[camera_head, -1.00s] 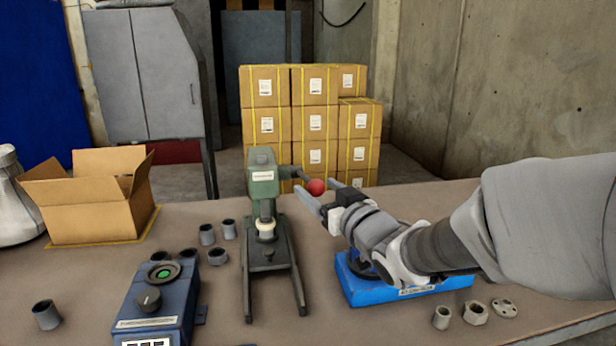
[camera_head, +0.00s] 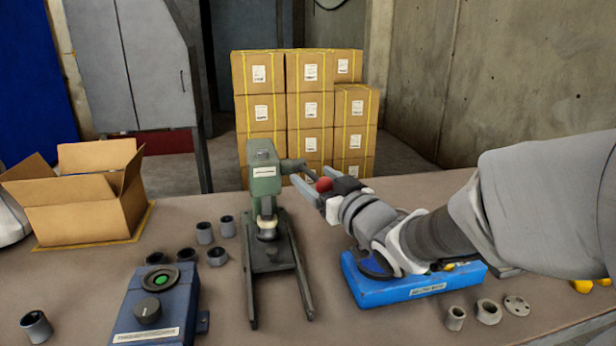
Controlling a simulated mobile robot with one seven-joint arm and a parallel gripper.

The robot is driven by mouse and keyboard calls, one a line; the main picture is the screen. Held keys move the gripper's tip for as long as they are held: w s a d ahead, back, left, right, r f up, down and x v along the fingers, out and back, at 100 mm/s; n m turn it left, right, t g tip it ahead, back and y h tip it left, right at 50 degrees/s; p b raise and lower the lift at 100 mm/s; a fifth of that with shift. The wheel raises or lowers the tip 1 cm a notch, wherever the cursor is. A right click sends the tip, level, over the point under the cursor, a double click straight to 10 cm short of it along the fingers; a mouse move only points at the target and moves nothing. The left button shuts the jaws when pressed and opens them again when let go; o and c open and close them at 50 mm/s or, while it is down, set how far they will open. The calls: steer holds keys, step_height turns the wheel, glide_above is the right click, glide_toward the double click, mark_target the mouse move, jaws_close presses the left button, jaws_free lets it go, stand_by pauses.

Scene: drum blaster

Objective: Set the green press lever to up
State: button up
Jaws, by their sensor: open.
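The green press (camera_head: 264,185) stands upright on the table, left of my gripper. Its lever (camera_head: 296,167) sticks out to the right from the press head and ends in a red ball knob (camera_head: 324,184). My gripper (camera_head: 307,184) is open, with its fingers pointing left toward the press. The red knob appears between or just beside the fingers; I cannot tell whether they touch it. Part of the lever near the knob is hidden by the fingers.
A blue box (camera_head: 414,287) lies under my arm. A dark blue control box (camera_head: 157,306) with a green button is at front left. An open carton (camera_head: 88,208) is at the back left. Several small cylinders and nuts lie about. Stacked cartons (camera_head: 308,110) stand behind the table.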

jaws_close()
stand_by(0.4)
stand_by(1.0)
